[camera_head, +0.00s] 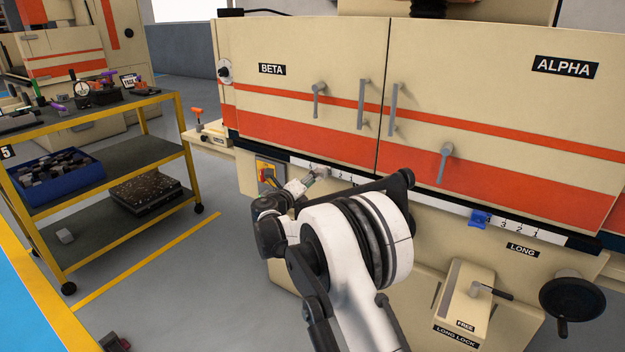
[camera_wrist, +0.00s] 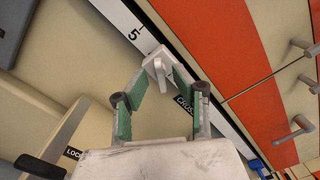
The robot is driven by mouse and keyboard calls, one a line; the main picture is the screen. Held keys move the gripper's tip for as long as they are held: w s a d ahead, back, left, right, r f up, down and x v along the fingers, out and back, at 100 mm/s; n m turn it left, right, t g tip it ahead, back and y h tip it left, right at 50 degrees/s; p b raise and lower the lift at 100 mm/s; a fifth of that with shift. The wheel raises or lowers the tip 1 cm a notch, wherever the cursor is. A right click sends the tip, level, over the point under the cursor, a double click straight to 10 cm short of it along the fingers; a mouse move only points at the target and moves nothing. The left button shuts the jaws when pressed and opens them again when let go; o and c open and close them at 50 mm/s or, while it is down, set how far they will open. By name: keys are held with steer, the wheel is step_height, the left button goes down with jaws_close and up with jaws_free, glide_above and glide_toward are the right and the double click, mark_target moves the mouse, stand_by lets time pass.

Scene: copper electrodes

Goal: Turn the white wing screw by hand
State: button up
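The white wing screw (camera_wrist: 159,72) sits on the white numbered strip, beside the number 5, in the wrist view. Its wing sticks out toward my gripper. My gripper (camera_wrist: 161,78) has green-lined fingers spread apart, with the tips at either side of the wing. A gap shows between the wing and the pads, though contact at the very tips is hard to judge. In the head view my gripper (camera_head: 312,177) reaches the strip below the BETA door, and the screw is too small and covered to make out clearly there.
The numbered strip (camera_head: 452,204) runs under the BETA and ALPHA doors, with a blue clamp (camera_head: 480,218) on it. Grey door handles (camera_head: 362,104) stick out above. A yellow-framed cart (camera_head: 190,150) stands left. A lever box (camera_head: 470,300) and black handwheel (camera_head: 572,297) are lower right.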

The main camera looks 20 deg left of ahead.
steer(key=shift+s, duration=0.1)
steer(key=shift+b+v, duration=0.35)
steer(key=shift+v, duration=2.55)
steer(key=v, duration=1.2)
